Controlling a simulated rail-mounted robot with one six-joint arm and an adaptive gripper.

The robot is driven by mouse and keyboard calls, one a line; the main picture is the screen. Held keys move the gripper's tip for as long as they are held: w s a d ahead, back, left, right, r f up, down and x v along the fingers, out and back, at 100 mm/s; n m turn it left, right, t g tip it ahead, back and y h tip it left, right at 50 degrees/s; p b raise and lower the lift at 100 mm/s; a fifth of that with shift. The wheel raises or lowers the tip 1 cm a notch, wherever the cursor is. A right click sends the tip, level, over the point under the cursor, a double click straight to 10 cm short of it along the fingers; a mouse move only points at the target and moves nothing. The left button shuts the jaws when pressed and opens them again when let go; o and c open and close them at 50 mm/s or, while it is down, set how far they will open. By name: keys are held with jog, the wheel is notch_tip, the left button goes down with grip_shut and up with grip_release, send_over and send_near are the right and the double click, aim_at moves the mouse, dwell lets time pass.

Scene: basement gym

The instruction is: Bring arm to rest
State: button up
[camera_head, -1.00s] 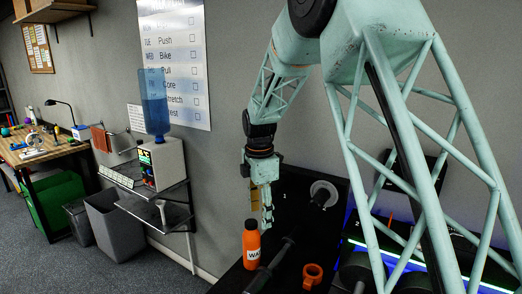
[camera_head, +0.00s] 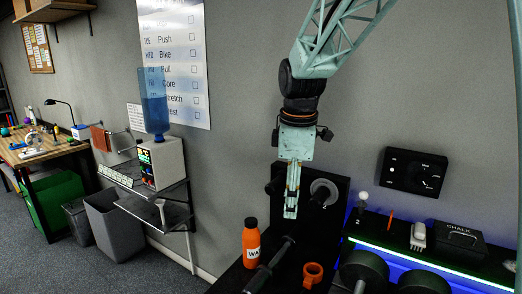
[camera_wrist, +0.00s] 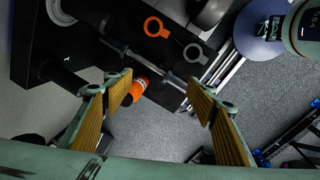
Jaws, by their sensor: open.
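My gripper (camera_head: 291,207) hangs from the pale green arm, pointing down above the black bench in the head view. In the wrist view, my gripper (camera_wrist: 160,100) has its two yellow-padded fingers wide apart with nothing held between them. An orange bottle (camera_head: 251,243) with a white label stands upright below and left of the gripper, apart from it. In the wrist view the bottle (camera_wrist: 139,87) shows near the left fingertip, further off. An orange ring-shaped thing (camera_head: 313,272) lies on the bench, right of the bottle.
A dark bar (camera_head: 270,265) lies beside the bottle. Black dumbbells (camera_head: 362,270) sit at the front right. A blue-lit shelf (camera_head: 415,259) holds a chalk box (camera_head: 459,239).

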jog(key=s+d+r+m, duration=0.2)
jog(key=s+d+r, duration=0.1)
jog(key=s, duration=0.2)
jog(key=s+d+r+m, duration=0.2)
jog(key=s+m, duration=0.1)
jog(key=s, duration=0.3)
jog(key=s+d+m+b, duration=0.1)
jog(key=s+d+m, duration=0.1)
jog(key=s, duration=0.8)
jog(key=s+d+m+t+b, duration=0.1)
jog(key=s+d+m, duration=0.2)
jog(key=s, duration=0.6)
jog(key=s+d+f+m+t, duration=0.1)
jog(key=s+d+m, duration=0.1)
jog(key=s+m, duration=0.4)
jog(key=shift+s+d+b, duration=0.2)
jog(key=shift+s+b, duration=0.2)
jog(key=shift+s, duration=1.9)
